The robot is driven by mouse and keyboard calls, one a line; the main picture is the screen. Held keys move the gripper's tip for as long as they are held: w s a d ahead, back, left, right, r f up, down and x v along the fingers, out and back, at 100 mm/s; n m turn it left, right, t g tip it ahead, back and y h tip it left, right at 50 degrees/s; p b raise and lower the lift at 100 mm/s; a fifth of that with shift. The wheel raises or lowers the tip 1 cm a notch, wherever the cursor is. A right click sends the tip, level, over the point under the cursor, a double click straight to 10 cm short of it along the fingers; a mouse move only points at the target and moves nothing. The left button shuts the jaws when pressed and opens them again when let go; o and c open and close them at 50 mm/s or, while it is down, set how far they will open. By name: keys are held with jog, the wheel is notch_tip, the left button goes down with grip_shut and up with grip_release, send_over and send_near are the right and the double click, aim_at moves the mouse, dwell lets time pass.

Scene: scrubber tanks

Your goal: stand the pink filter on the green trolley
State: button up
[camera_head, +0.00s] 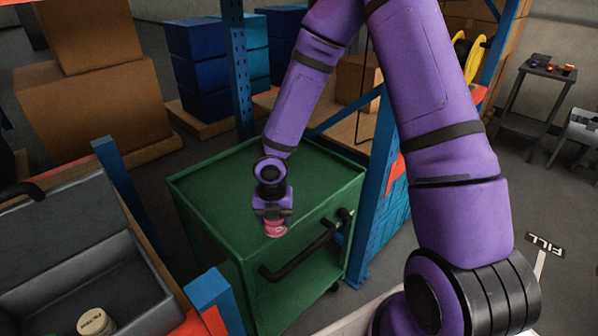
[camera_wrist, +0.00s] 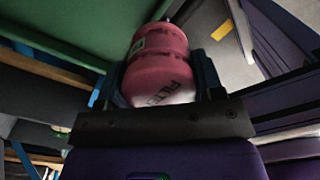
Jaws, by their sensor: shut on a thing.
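The pink filter (camera_head: 275,230) is between the fingers of my gripper (camera_head: 273,217), which is shut on it. In the wrist view the filter (camera_wrist: 158,60) is a pink cylinder with a pale end marked with dark lettering, and a finger shows on each side of it. The green trolley (camera_head: 215,192) has a bare, rimmed top. In the head view my gripper and the filter are over the trolley's near edge, by its black handle. Whether the filter touches the trolley cannot be told. A green surface, likely the trolley (camera_wrist: 60,25), shows in the wrist view.
A grey open bin (camera_head: 75,240) with a pale round filter (camera_head: 95,322) stands at the left. A blue rack post (camera_head: 372,190) stands close to the trolley's right side. Cardboard boxes (camera_head: 90,100) and blue crates (camera_head: 200,65) are behind. The trolley top is clear.

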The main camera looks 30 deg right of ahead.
jog(key=w+d, duration=0.1)
jog(key=w, duration=0.4)
jog(key=w+d+f, duration=0.1)
jog(key=w, duration=0.5)
jog(key=w+d, duration=0.2)
jog(key=w, duration=0.3)
jog(key=shift+w+f, duration=0.2)
jog(key=shift+f, duration=1.9)
jog(key=o, duration=0.9)
jog(key=shift+f, duration=0.1)
notch_tip(320, 180, up, 12)
jog(key=shift+r, duration=0.15)
